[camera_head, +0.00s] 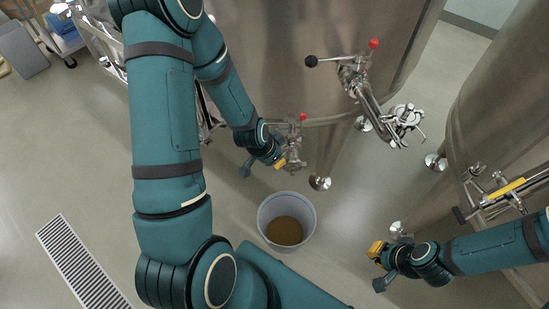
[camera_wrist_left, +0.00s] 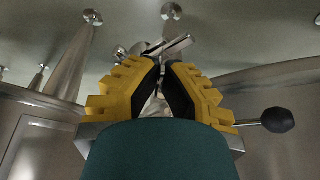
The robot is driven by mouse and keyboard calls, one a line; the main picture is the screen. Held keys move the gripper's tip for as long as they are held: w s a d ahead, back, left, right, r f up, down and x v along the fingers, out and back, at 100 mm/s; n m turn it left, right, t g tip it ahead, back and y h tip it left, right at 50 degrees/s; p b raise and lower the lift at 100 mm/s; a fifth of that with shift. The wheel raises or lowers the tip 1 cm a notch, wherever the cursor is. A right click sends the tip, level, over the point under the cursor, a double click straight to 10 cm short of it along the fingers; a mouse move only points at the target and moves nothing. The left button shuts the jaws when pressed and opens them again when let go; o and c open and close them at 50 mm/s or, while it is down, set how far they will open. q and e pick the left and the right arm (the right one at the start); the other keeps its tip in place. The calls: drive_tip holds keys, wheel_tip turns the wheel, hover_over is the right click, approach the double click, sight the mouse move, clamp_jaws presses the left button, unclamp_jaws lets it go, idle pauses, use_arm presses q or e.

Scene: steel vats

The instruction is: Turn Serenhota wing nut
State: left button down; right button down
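My left gripper (camera_head: 281,163) is at the low valve fitting (camera_head: 296,148) on the front of the big steel vat (camera_head: 310,40). In the left wrist view its yellow-padded fingers (camera_wrist_left: 163,72) lean in on both sides of a shiny metal piece. A flat metal bar (camera_wrist_left: 167,45), which may be a wing of the nut, shows just past the fingertips. The fingers hide most of the fitting, so I cannot tell whether they press on it. No Serenhota label is readable. My right gripper (camera_head: 377,252) hangs over the floor at lower right, apart from any fitting; its finger gap is unclear.
A grey bucket (camera_head: 264,218) with brown contents stands on the floor below the low fitting. A longer valve with a clamp (camera_head: 403,118) sticks out of the vat at right. A black-knobbed handle (camera_wrist_left: 277,120) lies right of the left gripper. Another vat (camera_head: 500,110) stands at right.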

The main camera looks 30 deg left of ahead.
use_arm(q)
drive_tip(key=shift+d+n+y+p, duration=0.15)
drive_tip(key=shift+n+y+p, duration=0.3)
drive_tip(key=shift+n, duration=0.8)
drive_tip(key=shift+d+n+y+p, duration=0.25)
drive_tip(key=shift+n+y, duration=0.3)
drive_tip(key=shift+n, duration=0.75)
drive_tip(key=shift+d+n+y+p, duration=0.1)
drive_tip(key=shift+n+y+p, duration=0.35)
drive_tip(key=shift+n, duration=0.8)
drive_tip(key=c, duration=1.1)
unclamp_jaws()
drive_tip(key=shift+v, duration=3.75)
